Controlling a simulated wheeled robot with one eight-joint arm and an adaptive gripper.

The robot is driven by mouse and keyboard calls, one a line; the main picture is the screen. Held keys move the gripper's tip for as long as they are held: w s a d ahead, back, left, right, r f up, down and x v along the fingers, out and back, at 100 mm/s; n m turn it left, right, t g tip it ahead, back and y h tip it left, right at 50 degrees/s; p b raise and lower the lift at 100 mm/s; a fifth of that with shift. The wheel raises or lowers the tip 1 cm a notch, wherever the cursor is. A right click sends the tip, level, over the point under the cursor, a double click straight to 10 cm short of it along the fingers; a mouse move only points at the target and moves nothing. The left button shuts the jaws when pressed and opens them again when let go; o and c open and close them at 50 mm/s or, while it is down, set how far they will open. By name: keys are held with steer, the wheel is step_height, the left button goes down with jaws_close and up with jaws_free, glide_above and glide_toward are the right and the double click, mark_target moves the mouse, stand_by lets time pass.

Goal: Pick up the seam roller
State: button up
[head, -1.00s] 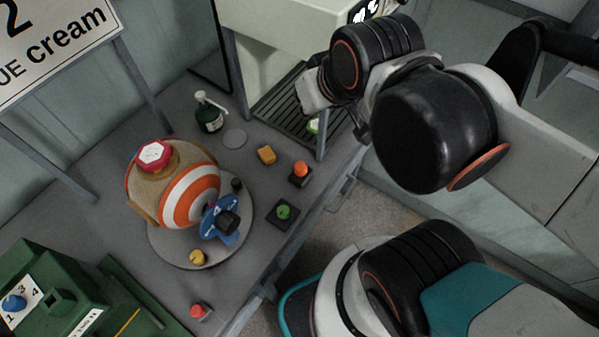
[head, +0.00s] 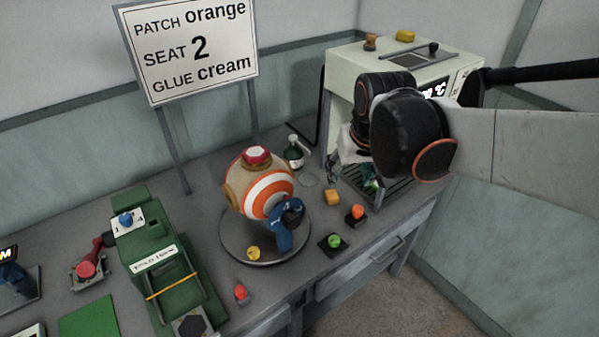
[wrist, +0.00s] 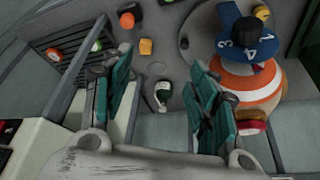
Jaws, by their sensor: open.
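I cannot pick out the seam roller with certainty. A small brown knob-shaped piece (head: 370,42) stands on top of the pale machine (head: 345,75) at the back right in the head view; it may be the roller, but it is too small to tell. My gripper (wrist: 160,72) is open and empty in the wrist view, its teal fingers wide apart. In the head view my gripper is mostly hidden behind my wrist, in front of the machine, over its slatted tray. A dark green bottle (wrist: 162,92) shows beyond the gap between the fingers, apart from them.
A striped ball (head: 266,192) sits on a round plate (head: 237,252) on the bench. An orange button (head: 357,212), a green button (head: 334,241) and a yellow block (head: 333,197) lie right of it. A green press (head: 150,245) stands left. A sign (head: 190,50) stands behind.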

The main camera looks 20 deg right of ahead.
steer(key=m+g+b, duration=0.1)
steer(key=m+g, duration=0.2)
glide_toward(358, 208)
steer(key=f+b, duration=0.2)
steer(key=f, duration=0.1)
steer(key=f+b, duration=0.1)
steer(key=f, duration=0.1)
steer(key=shift+w+d, duration=0.15)
steer(key=shift+d, duration=0.25)
steer(key=shift+w+a+f+b, duration=0.1)
steer(key=shift+w+f+b, duration=0.15)
steer(key=shift+f+b, duration=0.75)
steer(key=shift+w+f+b, duration=0.2)
steer(key=shift+f+b, duration=0.1)
steer(key=shift+f, duration=1.4)
steer(key=shift+r, duration=0.1)
steer(key=shift+c, duration=0.6)
jaws_close()
